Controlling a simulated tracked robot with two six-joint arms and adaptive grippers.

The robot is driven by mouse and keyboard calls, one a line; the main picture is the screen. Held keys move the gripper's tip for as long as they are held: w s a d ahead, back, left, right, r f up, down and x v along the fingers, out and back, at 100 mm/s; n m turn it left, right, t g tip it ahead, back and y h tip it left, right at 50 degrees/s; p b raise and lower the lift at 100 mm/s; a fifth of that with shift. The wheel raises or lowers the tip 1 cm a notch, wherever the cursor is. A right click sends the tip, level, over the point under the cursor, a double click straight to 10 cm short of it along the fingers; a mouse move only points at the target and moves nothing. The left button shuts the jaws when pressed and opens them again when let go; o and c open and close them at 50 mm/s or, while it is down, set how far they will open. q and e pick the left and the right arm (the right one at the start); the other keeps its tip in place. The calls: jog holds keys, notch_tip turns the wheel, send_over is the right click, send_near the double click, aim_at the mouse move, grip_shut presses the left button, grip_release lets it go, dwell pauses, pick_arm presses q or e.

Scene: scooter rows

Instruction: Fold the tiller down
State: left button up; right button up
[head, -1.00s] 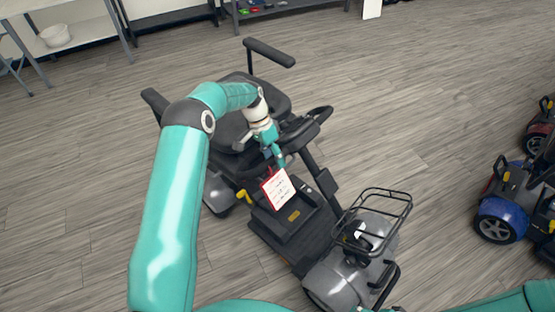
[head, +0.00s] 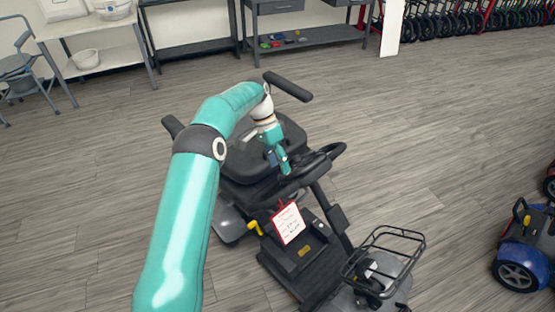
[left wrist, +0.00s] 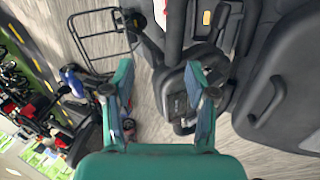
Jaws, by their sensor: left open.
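The scooter's tiller (head: 327,205) stands up from the front of the deck, leaning back toward the seat. Its dark head with looped handlebars (head: 325,160) is at the top. My left gripper (head: 286,168) is open and empty, pointing down just by the seat side of the tiller head. In the left wrist view the open fingers (left wrist: 160,75) point toward the tiller head (left wrist: 177,100), which shows between and beyond them. I cannot tell whether they touch it. A red-edged white tag (head: 289,223) hangs below the head. My right gripper is out of view.
The scooter's black seat (head: 245,150) with armrests (head: 288,87) is behind the tiller. A yellow lever (head: 254,227) is low by the seat. A wire basket (head: 385,252) is at the front. Another blue scooter (head: 520,262) stands at right. Floor between is clear.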

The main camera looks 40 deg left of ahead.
pick_arm(q)
jog(key=shift+a+r, duration=0.25)
jog(key=shift+r, duration=0.25)
jog(key=shift+c, duration=0.2)
